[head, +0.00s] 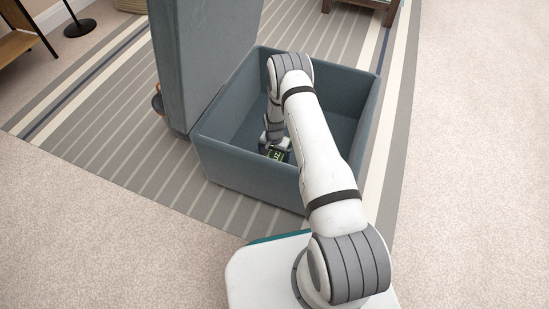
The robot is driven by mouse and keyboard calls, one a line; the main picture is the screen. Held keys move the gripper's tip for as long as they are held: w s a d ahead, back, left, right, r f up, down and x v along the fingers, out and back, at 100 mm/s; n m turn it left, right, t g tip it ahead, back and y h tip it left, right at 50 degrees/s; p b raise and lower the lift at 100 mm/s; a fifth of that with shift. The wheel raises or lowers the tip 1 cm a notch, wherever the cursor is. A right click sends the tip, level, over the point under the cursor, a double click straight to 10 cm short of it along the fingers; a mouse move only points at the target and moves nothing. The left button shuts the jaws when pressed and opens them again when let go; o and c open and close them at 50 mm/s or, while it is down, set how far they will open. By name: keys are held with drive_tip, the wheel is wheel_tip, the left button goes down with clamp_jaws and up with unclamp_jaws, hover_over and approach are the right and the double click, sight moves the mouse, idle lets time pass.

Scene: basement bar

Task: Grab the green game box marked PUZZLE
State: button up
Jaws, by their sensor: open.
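The green and dark game box (277,154) lies low inside the open grey-blue storage box (243,168). Only a small part of it shows, with some light letters too small to read in full. My gripper (274,146) reaches down into the storage box, right at the game box. Its jaws are open. My arm and the near wall hide much of the game box and the fingertips, so I cannot tell whether they touch it.
The storage box's tall lid (196,60) stands upright at its left. The storage box sits on a striped rug (110,120). Beige carpet (110,235) lies clear at the front left. A wooden shelf (18,42) and a black stand base (79,28) are at the far left.

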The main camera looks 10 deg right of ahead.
drive_tip(key=shift+r, duration=0.1)
drive_tip(key=shift+c, duration=0.2)
drive_tip(key=c, duration=1.1)
